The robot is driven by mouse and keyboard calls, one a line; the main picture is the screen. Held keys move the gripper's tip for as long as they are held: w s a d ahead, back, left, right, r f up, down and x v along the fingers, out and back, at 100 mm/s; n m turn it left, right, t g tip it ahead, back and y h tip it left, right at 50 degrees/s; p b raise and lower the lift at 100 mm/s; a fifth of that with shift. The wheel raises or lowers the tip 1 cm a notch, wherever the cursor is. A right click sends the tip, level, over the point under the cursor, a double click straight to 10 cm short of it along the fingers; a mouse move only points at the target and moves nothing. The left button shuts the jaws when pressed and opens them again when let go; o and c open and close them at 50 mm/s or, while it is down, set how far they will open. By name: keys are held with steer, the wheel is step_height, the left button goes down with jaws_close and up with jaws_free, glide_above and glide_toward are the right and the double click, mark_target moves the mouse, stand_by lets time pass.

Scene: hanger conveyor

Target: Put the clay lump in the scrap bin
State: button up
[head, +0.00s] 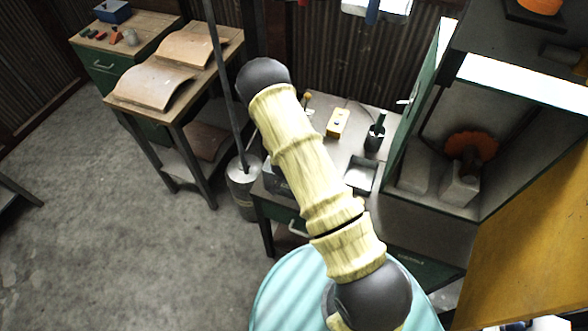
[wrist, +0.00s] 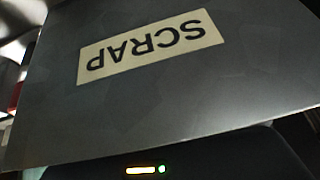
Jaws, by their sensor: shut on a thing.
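The scrap bin (wrist: 230,80) fills most of the wrist view as a smooth grey metal face with an upside-down SCRAP label (wrist: 152,46). I cannot pick this face out in the head view. The dark body of my gripper (wrist: 145,158) with small lit indicators runs along the bottom of the wrist view, close to the bin face. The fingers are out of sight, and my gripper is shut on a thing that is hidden. The clay lump cannot be made out in either view. My arm crosses the middle of the head view and hides its end.
A bench (head: 345,110) holds a yellow box (head: 338,122) and a grey open tray (head: 361,173). A green cabinet with an orange disc (head: 471,146) stands right. A wooden table (head: 130,98) with curved boards stands left. A grey canister (head: 243,180) stands between.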

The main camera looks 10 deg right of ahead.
steer(key=shift+f, duration=0.2)
steer(key=o, duration=1.1)
steer(key=shift+r, duration=0.2)
steer(key=shift+r, duration=0.1)
steer(key=b+v, duration=0.2)
steer(key=v, duration=1)
